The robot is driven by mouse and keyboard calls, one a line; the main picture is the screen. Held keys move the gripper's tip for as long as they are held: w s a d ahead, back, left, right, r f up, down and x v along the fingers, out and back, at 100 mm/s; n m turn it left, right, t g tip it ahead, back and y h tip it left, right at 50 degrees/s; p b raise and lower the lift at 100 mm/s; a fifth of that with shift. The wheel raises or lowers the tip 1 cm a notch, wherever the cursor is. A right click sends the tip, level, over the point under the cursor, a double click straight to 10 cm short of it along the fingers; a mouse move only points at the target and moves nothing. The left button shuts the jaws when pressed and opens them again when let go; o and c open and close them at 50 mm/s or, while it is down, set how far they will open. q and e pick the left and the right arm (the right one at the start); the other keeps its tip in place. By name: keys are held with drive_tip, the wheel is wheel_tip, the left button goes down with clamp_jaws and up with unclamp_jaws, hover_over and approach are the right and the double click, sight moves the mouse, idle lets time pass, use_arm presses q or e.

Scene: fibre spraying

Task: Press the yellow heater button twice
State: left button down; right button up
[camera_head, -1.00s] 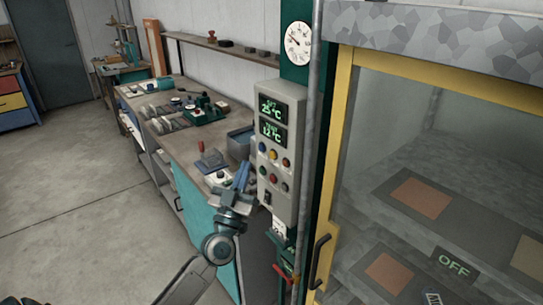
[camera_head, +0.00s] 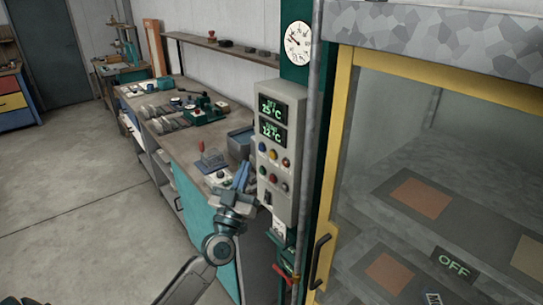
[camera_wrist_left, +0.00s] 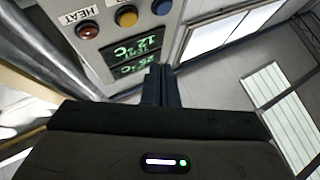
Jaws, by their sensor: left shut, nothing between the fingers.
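The grey control panel (camera_head: 279,215) shows two green displays and rows of small coloured buttons in the head view. In the wrist view its face appears upside down, with a yellow button (camera_wrist_left: 126,16) between a red button (camera_wrist_left: 88,31) and a blue button (camera_wrist_left: 162,6). A label reading HEAT is beside the red button. My left gripper (camera_head: 242,176) is just left of the panel; its fingers also show in the wrist view (camera_wrist_left: 158,85). They are shut and empty, apart from the yellow button. My right gripper is out of view.
A workbench (camera_head: 185,145) with tools and boxes stands behind and left of my gripper. A glass-fronted cabinet with a yellow frame (camera_head: 331,170) and an OFF sign (camera_head: 455,263) stands on the right. A grey pipe (camera_head: 309,130) runs close to the panel. The floor at left is clear.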

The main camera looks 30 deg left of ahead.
sight(273, 155)
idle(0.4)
use_arm(q)
drive_tip(key=s+n+b, duration=0.1)
drive_tip(key=n, duration=0.5)
drive_tip(key=s+a+n+y+b, duration=0.1)
drive_tip(key=n, duration=0.6)
drive_tip(key=s+n+g+b, duration=0.1)
drive_tip(key=n, duration=0.6)
drive_tip(key=shift+s+a+r+b, duration=0.15)
drive_tip(key=shift+s+b, duration=0.15)
drive_tip(key=w+d, duration=0.3)
drive_tip(key=w, duration=0.5)
drive_tip(key=shift+d, duration=0.2)
drive_tip(key=shift+w, duration=0.1)
idle(0.9)
drive_tip(key=shift+w+d, duration=0.15)
drive_tip(key=shift+w, duration=0.2)
